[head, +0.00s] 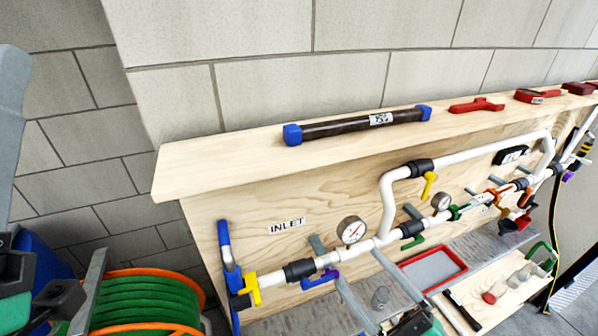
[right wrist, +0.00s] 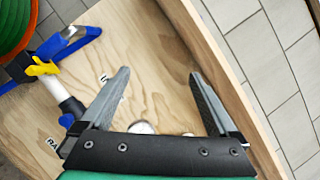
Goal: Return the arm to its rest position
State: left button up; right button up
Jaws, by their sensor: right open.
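My right gripper (head: 358,266) reaches up from the bottom of the head view, in front of the wooden panel below the white pipe. In the right wrist view its two grey fingers (right wrist: 160,72) stand well apart with nothing held between them. Bare plywood shows behind the gap. Parts of my left arm and gripper (head: 60,303) show at the lower left of the head view, beside the hose reel. They are cut off by the frame edge, so its jaws are unclear.
The white pipe (head: 290,272) with gauges and valves runs along the panel close to my right gripper. A dark blue-capped filter tube (head: 350,127) lies on the ledge. A green hose reel (head: 145,304) stands lower left. A red tray (head: 461,266) sits right.

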notch_tip(320, 180, up, 23)
jog(key=s+a+n+t+y, duration=0.1)
jog(key=s+a+n+t, duration=0.2)
jog(key=n, duration=1)
jog(key=s+d+r+n+t+h, duration=0.5)
jog(key=s+d+r+t+h, duration=0.25)
jog(key=d+r+h, duration=0.45)
notch_tip(320, 180, up, 17)
jog(key=w+a+p, duration=0.1)
jog(key=a+p, duration=0.1)
jog(key=p, duration=1.6)
jog(key=shift+a+n, duration=0.15)
jog(key=shift+n, duration=0.15)
